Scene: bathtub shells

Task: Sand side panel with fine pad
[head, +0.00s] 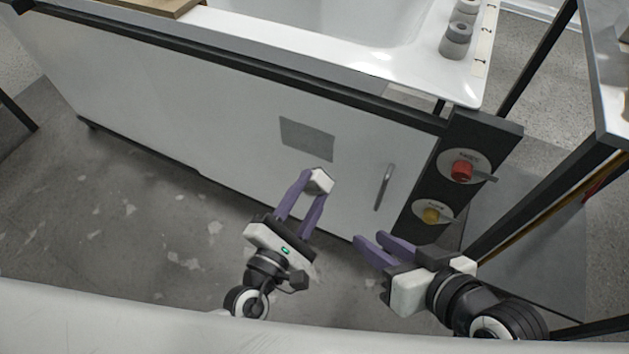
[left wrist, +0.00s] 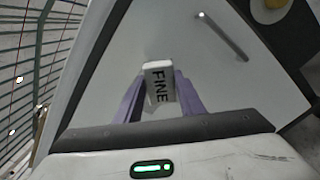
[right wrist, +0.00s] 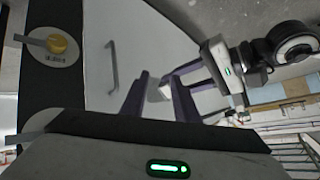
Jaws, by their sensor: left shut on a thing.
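The white side panel (head: 230,115) of the tub stands upright in front of me, with a grey rectangular patch (head: 307,139) on it. My left gripper (head: 308,187) is shut on the fine pad (head: 320,181), a small white block. In the left wrist view the pad (left wrist: 159,84) shows the word FINE, with the panel (left wrist: 150,35) behind it. The pad is just below the patch in the head view; I cannot tell whether it touches the panel. My right gripper (head: 378,243) is empty and open, its fingers apart, near the panel's lower right.
A metal handle (head: 384,187) is on the panel's right part. A dark control post with a red knob (head: 462,170) and a yellow knob (head: 431,215) stands to its right. Grey cylinders (head: 456,40) sit on the tub rim. The floor at left is clear.

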